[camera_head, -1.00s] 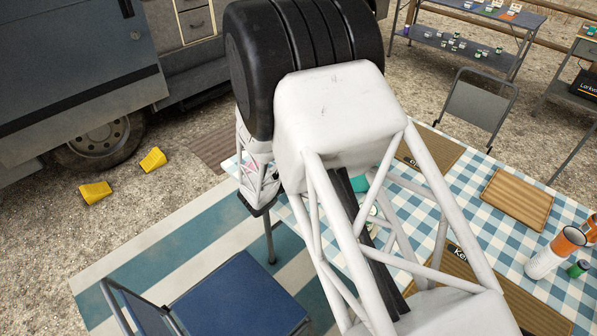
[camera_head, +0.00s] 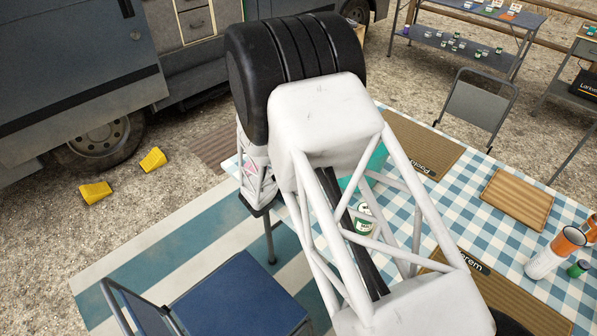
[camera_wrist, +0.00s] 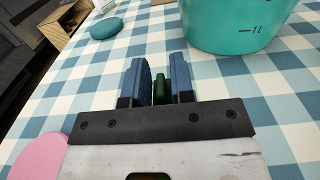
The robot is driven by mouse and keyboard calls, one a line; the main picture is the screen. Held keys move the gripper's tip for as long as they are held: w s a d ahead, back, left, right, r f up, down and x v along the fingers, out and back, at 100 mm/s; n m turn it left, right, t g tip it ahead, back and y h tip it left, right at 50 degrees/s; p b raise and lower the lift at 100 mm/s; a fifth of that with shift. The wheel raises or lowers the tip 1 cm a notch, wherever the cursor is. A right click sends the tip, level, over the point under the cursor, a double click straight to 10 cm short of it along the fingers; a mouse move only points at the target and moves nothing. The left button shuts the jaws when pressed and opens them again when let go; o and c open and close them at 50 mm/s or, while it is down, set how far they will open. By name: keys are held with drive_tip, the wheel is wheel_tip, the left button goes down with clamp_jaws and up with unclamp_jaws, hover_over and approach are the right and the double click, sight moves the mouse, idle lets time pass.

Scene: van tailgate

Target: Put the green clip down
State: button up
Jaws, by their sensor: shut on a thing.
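In the wrist view my gripper (camera_wrist: 160,66) has two blue fingers close together with the green clip (camera_wrist: 161,87) between them. Only a small dark green part of the clip shows. The gripper is over the blue-and-white checked tablecloth (camera_wrist: 85,75); whether the clip touches the cloth I cannot tell. In the head view my arm hides the gripper and the clip.
A teal jug (camera_wrist: 235,28) stands just ahead and right of the fingers. A teal disc (camera_wrist: 106,27) lies ahead left, and a pink round thing (camera_wrist: 38,158) is near left.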

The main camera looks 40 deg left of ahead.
drive_tip(key=shift+f, duration=0.3)
drive_tip(key=shift+f, duration=0.1)
drive_tip(key=o, duration=0.9)
drive_tip(key=s, duration=1.2)
idle(0.7)
